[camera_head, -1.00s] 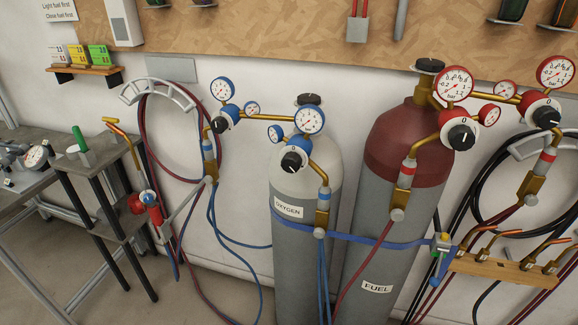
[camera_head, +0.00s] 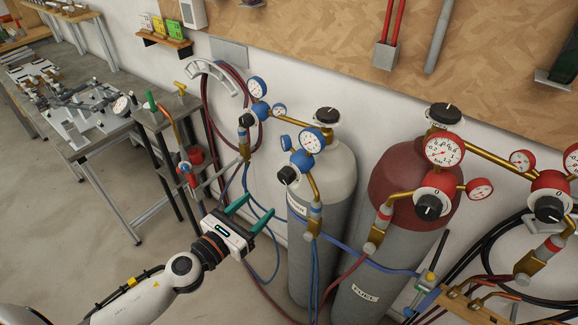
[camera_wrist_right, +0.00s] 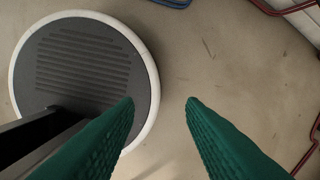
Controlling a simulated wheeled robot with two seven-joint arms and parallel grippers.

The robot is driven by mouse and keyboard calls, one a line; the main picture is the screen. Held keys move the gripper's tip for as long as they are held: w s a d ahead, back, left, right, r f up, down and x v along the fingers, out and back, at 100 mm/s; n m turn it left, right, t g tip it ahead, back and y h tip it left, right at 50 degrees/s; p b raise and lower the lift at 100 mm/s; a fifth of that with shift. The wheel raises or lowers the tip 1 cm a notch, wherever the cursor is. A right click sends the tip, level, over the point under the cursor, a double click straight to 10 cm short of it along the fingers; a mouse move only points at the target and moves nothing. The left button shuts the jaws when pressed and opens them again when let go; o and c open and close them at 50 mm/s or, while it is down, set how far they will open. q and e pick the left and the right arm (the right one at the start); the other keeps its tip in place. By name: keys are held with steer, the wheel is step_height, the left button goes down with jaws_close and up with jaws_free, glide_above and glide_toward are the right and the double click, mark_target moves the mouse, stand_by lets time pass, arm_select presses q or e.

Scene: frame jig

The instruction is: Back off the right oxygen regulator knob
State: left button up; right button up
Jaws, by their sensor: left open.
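The right oxygen regulator has a blue body with white gauges, and its black knob (camera_head: 289,175) faces forward-left. It sits by the grey oxygen cylinder (camera_head: 328,165) on a brass pipe. The left oxygen regulator's black knob (camera_head: 247,120) is farther back. My left gripper (camera_head: 260,204) is open and empty, its two green fingers pointing up-right, lower left of the right oxygen knob and apart from it.
A red-topped fuel cylinder (camera_head: 398,190) with red regulators stands right of the oxygen cylinder. A blue strap (camera_head: 372,262) crosses the cylinders. Hoses hang behind my left gripper. A small stand (camera_head: 170,120) with torches and a workbench (camera_head: 100,140) are at left.

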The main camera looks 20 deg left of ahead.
mark_target(283, 179)
arm_select(q)
steer(key=w, duration=0.1)
steer(key=w+p, duration=0.1)
steer(key=w, duration=0.1)
steer(key=w+d+r+p, duration=0.1)
steer(key=w, duration=0.1)
steer(key=shift+w+d, duration=0.1)
steer(key=p+x, duration=0.1)
steer(key=x, duration=0.5)
steer(key=shift+w+d+f, duration=0.1)
steer(key=shift+d+f, duration=0.05)
steer(key=shift+d, duration=0.05)
arm_select(e)
steer(key=r, duration=0.3)
steer(key=shift+s+a+r, duration=0.2)
steer(key=shift+r, duration=0.15)
arm_select(q)
steer(key=c, duration=1)
arm_select(e)
steer(key=shift+a, duration=0.3)
